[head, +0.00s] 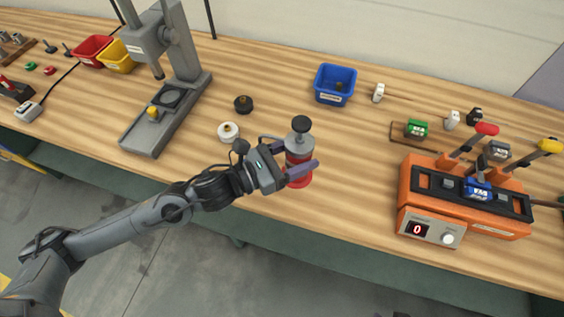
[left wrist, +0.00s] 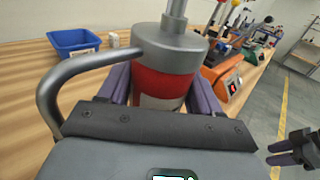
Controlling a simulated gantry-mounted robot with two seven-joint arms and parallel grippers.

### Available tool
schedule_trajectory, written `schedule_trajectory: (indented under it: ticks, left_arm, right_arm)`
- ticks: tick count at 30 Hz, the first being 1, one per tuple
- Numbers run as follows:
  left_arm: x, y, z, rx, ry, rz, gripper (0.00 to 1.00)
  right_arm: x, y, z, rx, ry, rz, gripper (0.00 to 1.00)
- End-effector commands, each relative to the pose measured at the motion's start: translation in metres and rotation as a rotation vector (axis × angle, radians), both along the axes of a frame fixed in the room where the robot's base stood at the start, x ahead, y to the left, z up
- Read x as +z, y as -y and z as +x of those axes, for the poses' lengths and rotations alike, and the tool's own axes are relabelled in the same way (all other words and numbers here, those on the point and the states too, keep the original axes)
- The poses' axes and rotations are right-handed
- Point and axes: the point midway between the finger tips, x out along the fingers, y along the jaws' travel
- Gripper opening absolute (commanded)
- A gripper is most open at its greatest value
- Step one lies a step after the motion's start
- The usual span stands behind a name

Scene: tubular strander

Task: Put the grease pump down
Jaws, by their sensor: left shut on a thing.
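The grease pump (head: 299,141) has a red body, a grey metal cap, a dark knob on top and a curved grey spout. It is upright over the front part of the wooden bench (head: 345,185). My left gripper (head: 301,169) is shut on its red body, one finger on each side. In the left wrist view the pump (left wrist: 165,82) sits between the purple fingers, and its underside is hidden. I cannot tell whether its base touches the bench. My right gripper (left wrist: 280,153) shows at the right edge of the left wrist view, away from the bench; its opening is unclear.
An orange machine (head: 460,203) with levers stands to the right. A blue bin (head: 335,84) is behind the pump. Bench between pump and orange machine is clear.

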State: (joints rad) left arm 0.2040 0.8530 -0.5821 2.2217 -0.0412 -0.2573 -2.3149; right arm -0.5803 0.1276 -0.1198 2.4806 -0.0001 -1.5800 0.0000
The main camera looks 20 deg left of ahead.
Motion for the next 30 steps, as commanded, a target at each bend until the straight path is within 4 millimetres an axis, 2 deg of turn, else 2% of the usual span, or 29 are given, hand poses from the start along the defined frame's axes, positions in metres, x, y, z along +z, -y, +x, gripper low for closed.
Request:
schedule_trajectory:
  ticks: [3,9,16,24,30]
  left_arm:
    - [-0.009,-0.019,0.002,0.001,0.005,0.001,0.00]
    - [-0.018,-0.035,0.004,0.000,0.007,-0.003,0.00]
    - [-0.024,-0.039,0.005,0.000,0.007,-0.004,0.00]
    - [-0.053,-0.038,0.004,0.000,0.005,-0.003,0.00]
    - [-0.060,-0.038,0.005,0.000,0.007,-0.004,0.00]
  right_arm:
    - [-0.002,-0.001,0.000,-0.002,0.001,0.003,0.43]
    - [-0.003,-0.002,0.000,-0.005,0.000,0.008,0.43]
    - [-0.005,-0.003,0.000,-0.007,0.000,0.012,0.43]
    - [-0.012,-0.003,0.000,-0.007,0.000,0.011,0.43]
    - [-0.013,-0.002,0.000,-0.005,0.000,0.007,0.43]
